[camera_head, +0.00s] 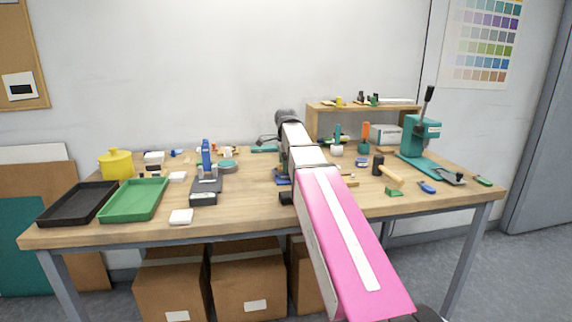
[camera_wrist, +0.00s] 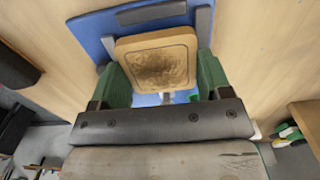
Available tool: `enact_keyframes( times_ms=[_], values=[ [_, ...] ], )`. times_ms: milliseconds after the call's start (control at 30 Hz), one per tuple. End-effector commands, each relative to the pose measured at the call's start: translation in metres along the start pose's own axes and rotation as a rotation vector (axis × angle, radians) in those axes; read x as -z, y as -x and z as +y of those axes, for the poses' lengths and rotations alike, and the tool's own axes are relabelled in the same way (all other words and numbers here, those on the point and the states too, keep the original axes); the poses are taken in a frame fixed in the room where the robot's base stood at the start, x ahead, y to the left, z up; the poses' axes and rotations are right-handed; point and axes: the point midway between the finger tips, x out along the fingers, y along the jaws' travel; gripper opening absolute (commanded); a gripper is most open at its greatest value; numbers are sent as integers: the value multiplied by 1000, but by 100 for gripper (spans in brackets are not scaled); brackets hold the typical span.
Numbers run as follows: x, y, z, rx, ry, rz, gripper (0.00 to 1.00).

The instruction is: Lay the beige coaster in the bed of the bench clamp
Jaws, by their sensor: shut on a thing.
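The beige coaster (camera_wrist: 158,62), a rounded square with a darker worn middle, shows in the wrist view. My gripper (camera_wrist: 160,74) is shut on it, with a green finger at its left and right edges. The blue bench clamp (camera_wrist: 93,27) with grey jaw bars (camera_wrist: 151,12) lies behind and under the coaster in that view. I cannot tell whether the coaster touches the clamp's bed. In the head view my pink and white arm hides the coaster and most of the clamp; a bit of blue (camera_head: 282,180) shows left of the arm.
A green tray (camera_head: 135,200) and a black tray (camera_head: 78,203) stand at the table's left. A blue-handled device (camera_head: 206,160) stands left of my arm. A mallet (camera_head: 388,173) and a teal press (camera_head: 420,138) are on the right. Bare wood lies along the front edge.

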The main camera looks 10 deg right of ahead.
Motion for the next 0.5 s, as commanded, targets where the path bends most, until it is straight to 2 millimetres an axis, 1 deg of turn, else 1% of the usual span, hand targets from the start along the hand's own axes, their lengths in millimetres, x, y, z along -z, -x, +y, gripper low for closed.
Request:
enact_keyframes(
  times_ms=[500],
  values=[
    [0, -11, 0, 0, 0, 0, 53]
  ],
)
